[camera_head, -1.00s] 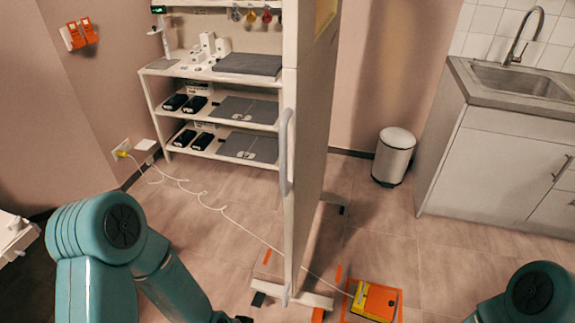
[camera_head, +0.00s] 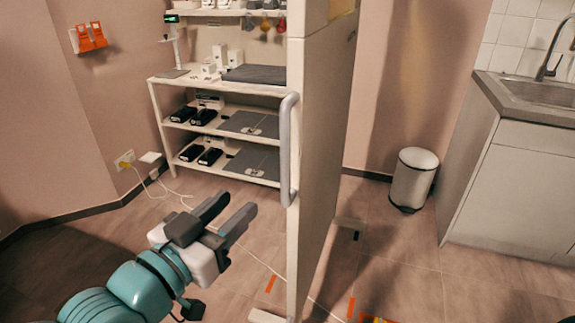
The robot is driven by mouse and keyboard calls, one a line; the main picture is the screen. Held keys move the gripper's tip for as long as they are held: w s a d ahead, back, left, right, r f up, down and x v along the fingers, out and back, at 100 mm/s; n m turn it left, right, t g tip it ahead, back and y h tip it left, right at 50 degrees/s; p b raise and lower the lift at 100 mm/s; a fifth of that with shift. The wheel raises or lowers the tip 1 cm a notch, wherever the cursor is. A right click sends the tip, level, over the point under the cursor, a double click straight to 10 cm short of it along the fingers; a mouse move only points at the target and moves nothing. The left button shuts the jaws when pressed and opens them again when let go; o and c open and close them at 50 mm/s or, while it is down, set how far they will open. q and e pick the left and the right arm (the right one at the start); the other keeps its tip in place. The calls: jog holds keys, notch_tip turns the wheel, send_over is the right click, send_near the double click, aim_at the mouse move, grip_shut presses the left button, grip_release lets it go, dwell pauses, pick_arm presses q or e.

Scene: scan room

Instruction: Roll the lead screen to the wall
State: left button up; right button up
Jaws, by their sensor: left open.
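The lead screen (camera_head: 325,150) is a tall pale panel seen nearly edge-on in the middle of the head view. A grey vertical handle (camera_head: 286,150) is fixed on its left side. Part of its foot (camera_head: 266,316) shows at the bottom edge; the rest of the base is mostly cut off. My left gripper (camera_head: 230,212) is open and empty, to the left of the screen and below the handle in the picture. Its fingers point up and right, and it appears apart from the handle. My right gripper is not in view.
A shelf unit (camera_head: 222,92) with boxes and dark plates stands behind, left of the screen. A white cable (camera_head: 252,254) runs across the floor. A bin (camera_head: 412,180) and sink cabinet (camera_head: 510,190) stand right. An orange item (camera_head: 376,320) shows at the bottom edge.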

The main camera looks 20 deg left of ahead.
pick_arm(q)
jog(key=p, duration=0.5)
send_near(283, 163)
jog(key=x, duration=1.1)
jog(key=shift+s+r, duration=0.1)
grip_shut()
